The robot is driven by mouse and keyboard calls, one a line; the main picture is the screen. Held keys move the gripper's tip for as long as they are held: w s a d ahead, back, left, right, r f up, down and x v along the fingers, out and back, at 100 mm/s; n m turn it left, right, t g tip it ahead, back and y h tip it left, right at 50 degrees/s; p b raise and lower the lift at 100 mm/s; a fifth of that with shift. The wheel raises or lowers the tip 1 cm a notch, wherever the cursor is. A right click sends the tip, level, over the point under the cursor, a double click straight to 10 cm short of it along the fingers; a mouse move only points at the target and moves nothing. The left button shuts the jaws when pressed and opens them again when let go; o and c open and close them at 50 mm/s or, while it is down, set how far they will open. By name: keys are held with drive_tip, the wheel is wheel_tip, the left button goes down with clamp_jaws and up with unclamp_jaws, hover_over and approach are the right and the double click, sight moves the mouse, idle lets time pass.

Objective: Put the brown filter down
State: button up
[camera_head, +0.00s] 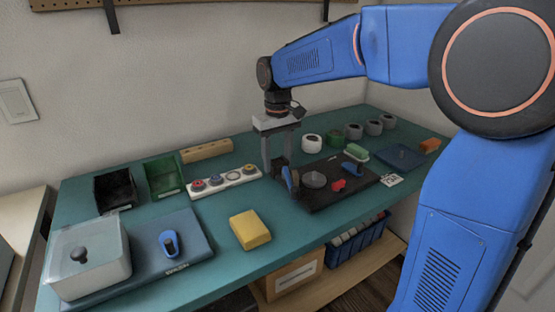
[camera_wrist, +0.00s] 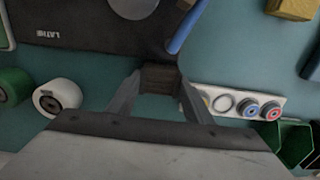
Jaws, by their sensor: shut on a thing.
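My gripper (camera_head: 278,164) reaches straight down at the back left edge of a black board. In the wrist view my gripper (camera_wrist: 160,82) is shut on the brown filter (camera_wrist: 159,76), a small dark brown block between the fingertips. The filter is over the teal table top (camera_wrist: 105,72), between the black board and a white strip with coloured rings. I cannot tell whether it touches the table. In the head view the fingers and their shade mostly hide the filter.
The black board (camera_head: 322,201) carries a grey disc, a red part and blue-handled pieces. The white ring strip (camera_head: 222,183) lies to the left. White, green and grey rolls (camera_head: 312,144) stand behind. A yellow block (camera_head: 249,230) lies in front, with clear table around it.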

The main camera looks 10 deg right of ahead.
sight(278, 161)
drive_tip(key=shift+f, duration=0.15)
drive_tip(key=o, duration=1)
drive_tip(key=shift+o, duration=0.2)
wheel_tip(278, 161, up, 12)
